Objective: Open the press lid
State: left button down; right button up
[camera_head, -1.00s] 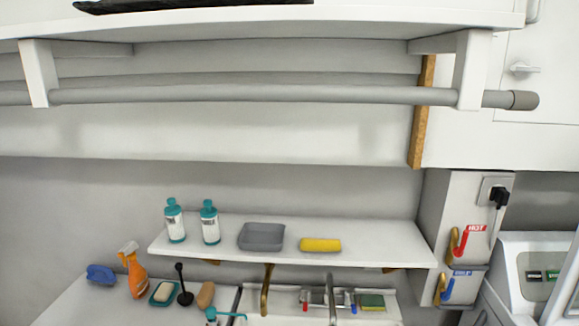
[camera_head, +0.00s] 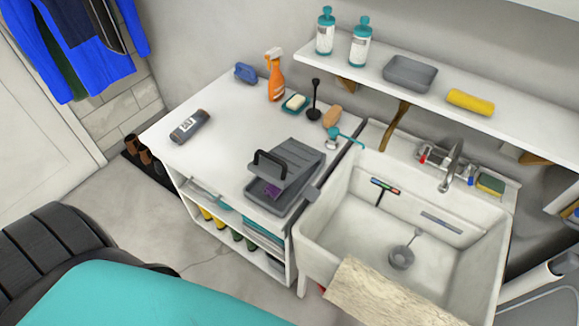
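A grey device (camera_head: 305,152) with a ribbed top and a black handle, which looks like the press, sits on the white counter (camera_head: 215,155) left of the sink. Its ribbed plate slopes up toward the back, and a flat tray shows beneath the handle at the front. A small purple piece lies in the tray under the handle. I cannot tell for sure how far its lid is open. Neither of my grippers shows in this view.
A deep white sink (camera_head: 312,232) adjoins the counter on the right. An orange spray bottle (camera_head: 275,78), a soap dish (camera_head: 287,106) and a brush stand behind the press. A grey cylinder (camera_head: 191,126) lies on the counter's left. A teal surface (camera_head: 130,295) fills the lower left.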

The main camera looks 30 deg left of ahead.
aim_at(280, 165)
jog(key=j, duration=0.55)
jog(key=k+j+z, duration=0.1)
jog(key=j, duration=0.45)
jog(key=k+j, duration=0.1)
jog(key=j, duration=0.4)
